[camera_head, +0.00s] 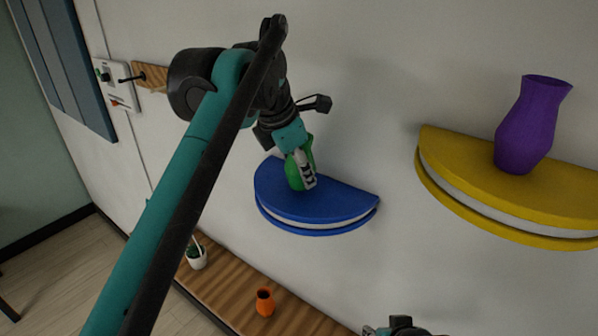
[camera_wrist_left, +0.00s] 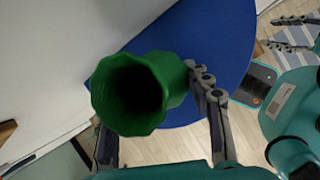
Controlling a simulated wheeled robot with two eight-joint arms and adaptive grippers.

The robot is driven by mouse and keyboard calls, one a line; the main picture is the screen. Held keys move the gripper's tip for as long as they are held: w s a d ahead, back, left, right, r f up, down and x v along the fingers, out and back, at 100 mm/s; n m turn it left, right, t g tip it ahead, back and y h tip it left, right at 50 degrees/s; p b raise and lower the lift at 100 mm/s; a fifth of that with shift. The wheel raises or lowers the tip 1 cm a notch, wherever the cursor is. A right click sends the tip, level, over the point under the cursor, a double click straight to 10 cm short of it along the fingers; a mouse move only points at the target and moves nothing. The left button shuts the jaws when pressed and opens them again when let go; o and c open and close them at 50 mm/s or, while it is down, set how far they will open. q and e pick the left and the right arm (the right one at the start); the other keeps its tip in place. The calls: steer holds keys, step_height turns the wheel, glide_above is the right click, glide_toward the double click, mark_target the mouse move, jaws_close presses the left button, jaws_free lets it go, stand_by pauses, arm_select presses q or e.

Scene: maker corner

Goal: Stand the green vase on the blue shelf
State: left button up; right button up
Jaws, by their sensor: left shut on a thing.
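The green vase (camera_head: 293,172) is between the fingers of my left gripper (camera_head: 303,168), which is shut on it. In the head view the vase looks upright, its lower end over the top of the blue shelf (camera_head: 335,203). I cannot tell whether its base touches the shelf. In the left wrist view the vase (camera_wrist_left: 165,72) shows its open mouth, with the left gripper (camera_wrist_left: 160,122) fingers on either side and the blue shelf (camera_wrist_left: 215,40) behind. My right gripper (camera_wrist_left: 285,33) is open and empty, apart from the shelf; only part of it shows at the head view's bottom edge.
A yellow shelf (camera_head: 460,190) with a purple vase (camera_head: 525,128) is on the wall at the right. The blue shelf's right part is clear.

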arm_select(q)
steer(key=shift+w+d+f, duration=0.15)
steer(key=shift+w+f, duration=0.1)
steer(key=shift+f, duration=0.25)
steer(key=shift+s, duration=0.1)
steer(key=o, duration=1.1)
steer(key=shift+o, duration=0.2)
steer(key=p+v, duration=0.1)
steer(key=v, duration=1.1)
